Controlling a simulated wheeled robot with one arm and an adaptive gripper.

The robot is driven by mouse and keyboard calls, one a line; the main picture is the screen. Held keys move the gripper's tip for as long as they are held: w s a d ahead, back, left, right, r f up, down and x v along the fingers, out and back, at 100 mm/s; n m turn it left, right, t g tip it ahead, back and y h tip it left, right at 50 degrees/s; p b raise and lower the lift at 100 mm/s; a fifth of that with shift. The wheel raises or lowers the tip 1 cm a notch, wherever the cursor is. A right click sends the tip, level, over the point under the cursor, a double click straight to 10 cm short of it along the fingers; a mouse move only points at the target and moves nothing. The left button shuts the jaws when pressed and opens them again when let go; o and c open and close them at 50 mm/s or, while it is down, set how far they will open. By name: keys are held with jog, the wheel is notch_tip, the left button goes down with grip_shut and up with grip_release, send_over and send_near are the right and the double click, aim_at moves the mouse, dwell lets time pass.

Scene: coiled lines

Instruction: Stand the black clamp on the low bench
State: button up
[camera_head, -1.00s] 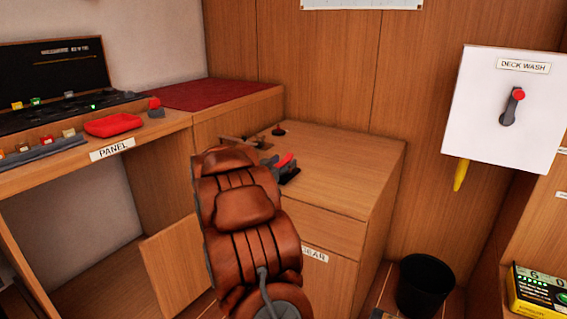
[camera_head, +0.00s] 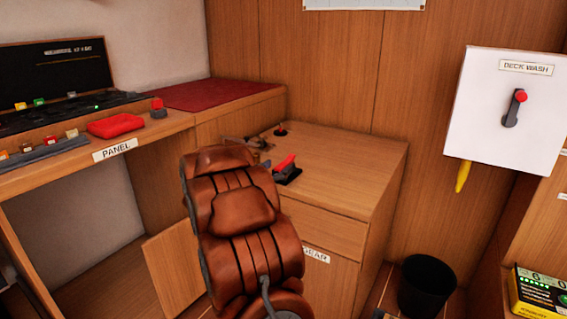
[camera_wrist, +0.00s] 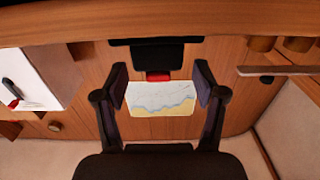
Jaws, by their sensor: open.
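The black clamp (camera_head: 290,175), with a red part, rests on top of the low wooden bench (camera_head: 345,160). In the wrist view, which looks upside down, the clamp (camera_wrist: 155,54) shows black with a red end, its wide black side against the wood surface. It appears upright there. My gripper (camera_wrist: 161,82) is open, with one finger on each side of the picture and the clamp seen beyond, apart from both fingertips. In the head view only a little of my gripper (camera_head: 262,164) shows, just left of the clamp.
The panel desk with a red tray (camera_head: 116,125) is at left. A black bin (camera_head: 426,286) stands right of the bench. The bench's right side is bare.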

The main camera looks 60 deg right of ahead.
jog(key=shift+a, duration=1.75)
